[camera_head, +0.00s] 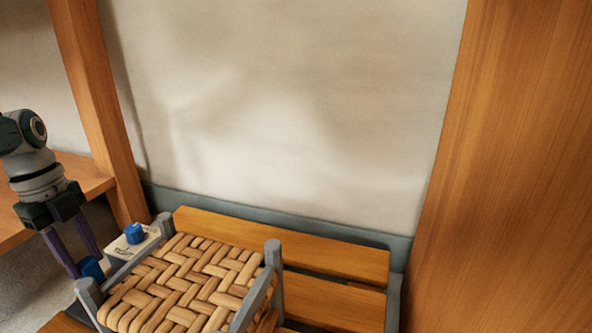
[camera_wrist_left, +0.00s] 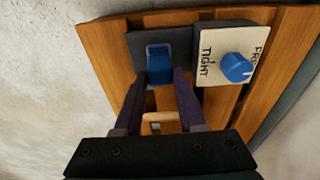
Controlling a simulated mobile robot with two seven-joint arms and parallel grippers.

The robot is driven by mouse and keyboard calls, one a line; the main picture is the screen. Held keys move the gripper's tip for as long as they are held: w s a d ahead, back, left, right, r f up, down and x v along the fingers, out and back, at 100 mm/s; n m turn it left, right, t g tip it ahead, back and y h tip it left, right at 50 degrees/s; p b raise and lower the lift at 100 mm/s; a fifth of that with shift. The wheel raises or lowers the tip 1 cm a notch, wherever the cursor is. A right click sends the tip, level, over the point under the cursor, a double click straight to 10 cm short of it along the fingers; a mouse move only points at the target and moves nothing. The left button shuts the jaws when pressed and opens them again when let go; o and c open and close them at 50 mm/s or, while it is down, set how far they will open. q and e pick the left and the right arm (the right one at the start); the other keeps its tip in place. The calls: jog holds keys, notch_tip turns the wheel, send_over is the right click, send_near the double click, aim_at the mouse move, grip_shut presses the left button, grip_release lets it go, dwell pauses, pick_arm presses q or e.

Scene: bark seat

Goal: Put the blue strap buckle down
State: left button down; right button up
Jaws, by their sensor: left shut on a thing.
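The blue strap buckle (camera_head: 90,267) is at the lower left in the head view, between the tips of my left gripper (camera_head: 88,258). In the left wrist view the buckle (camera_wrist_left: 160,62) sits at a dark grey block, with the purple fingertips of my left gripper (camera_wrist_left: 164,80) shut on it. The fingers hide part of the buckle's lower sides. I cannot tell whether the buckle is fully seated against the block. My right gripper is not in view.
A cream panel (camera_wrist_left: 210,72) marked TIGHT, with a blue knob (camera_wrist_left: 236,67), is beside the buckle. A woven bark seat (camera_head: 185,283) with grey posts stands right of it. Wooden slats (camera_head: 335,298) lie behind; a wooden post (camera_head: 108,110) rises near my left arm.

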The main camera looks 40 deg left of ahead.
pick_arm(q)
notch_tip(320, 180, down, 2)
jog(key=shift+f+b, duration=0.1)
jog(key=shift+b, duration=0.3)
jog(key=shift+r, duration=0.2)
jog(key=c, duration=0.5)
grip_release()
jog(key=shift+f, duration=0.1)
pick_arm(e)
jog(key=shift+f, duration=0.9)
